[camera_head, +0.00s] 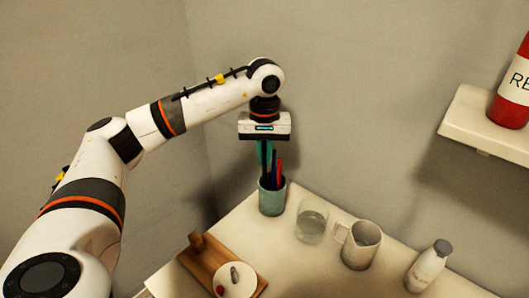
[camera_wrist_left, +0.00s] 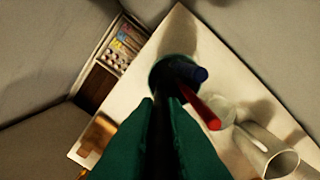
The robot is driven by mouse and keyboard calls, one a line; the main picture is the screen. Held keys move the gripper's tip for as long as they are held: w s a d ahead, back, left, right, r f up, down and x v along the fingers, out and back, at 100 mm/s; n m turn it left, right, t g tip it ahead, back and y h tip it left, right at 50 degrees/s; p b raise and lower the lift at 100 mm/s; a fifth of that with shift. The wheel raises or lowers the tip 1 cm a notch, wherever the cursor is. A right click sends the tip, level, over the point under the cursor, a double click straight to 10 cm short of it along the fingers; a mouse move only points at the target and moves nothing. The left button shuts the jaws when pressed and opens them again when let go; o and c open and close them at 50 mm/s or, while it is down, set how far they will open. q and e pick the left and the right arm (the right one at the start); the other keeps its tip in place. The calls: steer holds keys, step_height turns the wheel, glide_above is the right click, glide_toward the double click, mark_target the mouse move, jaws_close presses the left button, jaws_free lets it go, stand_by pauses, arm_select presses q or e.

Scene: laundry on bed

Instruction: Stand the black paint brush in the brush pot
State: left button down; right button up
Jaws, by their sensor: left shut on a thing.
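The brush pot (camera_head: 272,203) is a teal cup standing upright at the table's back left corner. It also shows in the left wrist view (camera_wrist_left: 154,75). A red brush (camera_head: 279,172) and a blue brush (camera_wrist_left: 201,74) lean in it. My left gripper (camera_head: 264,158) points down right above the pot, its green fingers shut on the black paint brush (camera_wrist_left: 162,135). The black brush is roughly upright, between the fingers and over the pot's mouth. Its lower end is hidden in the dark inside the pot, so I cannot tell whether it touches the bottom. My right gripper is out of view.
A wooden board (camera_head: 202,264) with a white palette (camera_head: 243,280) lies at the front left. A wall shelf (camera_head: 478,120) holds a red bottle (camera_head: 510,105).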

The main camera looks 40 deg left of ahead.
arm_select(q)
steer(key=c, duration=1.4)
jaws_free()
steer(key=shift+c, duration=0.2)
step_height(320, 180, up, 12)
steer(key=shift+r+p, duration=0.1)
steer(key=shift+p, duration=0.85)
